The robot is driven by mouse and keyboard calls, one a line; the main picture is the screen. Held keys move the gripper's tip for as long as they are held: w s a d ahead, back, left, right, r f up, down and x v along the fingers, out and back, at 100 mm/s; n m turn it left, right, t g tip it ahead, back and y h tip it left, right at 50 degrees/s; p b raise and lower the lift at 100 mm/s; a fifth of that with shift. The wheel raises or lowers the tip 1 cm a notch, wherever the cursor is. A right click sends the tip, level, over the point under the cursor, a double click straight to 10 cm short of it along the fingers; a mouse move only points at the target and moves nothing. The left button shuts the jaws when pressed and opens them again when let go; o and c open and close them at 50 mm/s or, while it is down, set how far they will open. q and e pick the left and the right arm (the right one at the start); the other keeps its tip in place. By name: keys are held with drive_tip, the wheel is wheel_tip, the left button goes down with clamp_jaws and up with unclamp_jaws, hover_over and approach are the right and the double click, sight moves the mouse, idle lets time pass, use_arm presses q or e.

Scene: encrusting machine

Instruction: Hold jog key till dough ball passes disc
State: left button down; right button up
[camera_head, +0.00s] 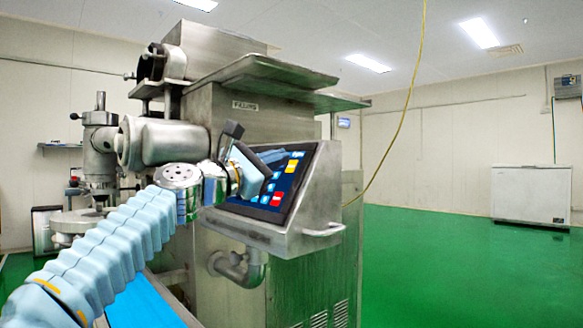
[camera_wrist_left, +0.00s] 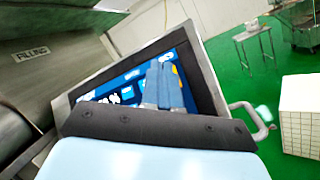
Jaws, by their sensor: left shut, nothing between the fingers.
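The machine's touch panel (camera_head: 285,203) is a tilted dark screen with blue, red and yellow keys. It also shows in the left wrist view (camera_wrist_left: 121,79), partly hidden by my gripper. My left gripper (camera_head: 268,165) is in front of the panel. In the left wrist view its two fingers (camera_wrist_left: 163,85) are together and empty, pointing at the screen's keys. I cannot tell whether the fingertips touch the screen, nor which key is the jog key. No dough ball shows, and I cannot make out the disc. My right gripper is not in view.
A steel handle (camera_head: 323,231) juts from the panel housing, and a pipe (camera_head: 238,268) runs below it. A blue belt (camera_head: 150,303) lies at lower left under my arm. Green floor (camera_head: 430,260) is clear to the right, up to a white chest (camera_head: 530,194).

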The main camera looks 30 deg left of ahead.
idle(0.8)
use_arm(q)
drive_tip(key=shift+w+d+f, duration=0.15)
drive_tip(key=shift+w+f, duration=0.05)
drive_tip(key=shift+w, duration=0.15)
drive_tip(key=shift+w+d+f, duration=0.1)
drive_tip(key=shift+w+f, duration=0.1)
idle(2.6)
idle(1.8)
drive_tip(key=shift+s+a+r, duration=0.2)
drive_tip(key=shift+s+r, duration=0.2)
drive_tip(key=shift+s, duration=0.15)
drive_tip(key=s+r, duration=0.1)
drive_tip(key=s+a+p, duration=0.1)
drive_tip(key=s+r, duration=0.1)
drive_tip(key=s, duration=0.1)
drive_tip(key=shift+a+r+p, duration=0.3)
drive_tip(key=shift+a+p, duration=0.05)
drive_tip(key=shift+f, duration=0.1)
idle(0.4)
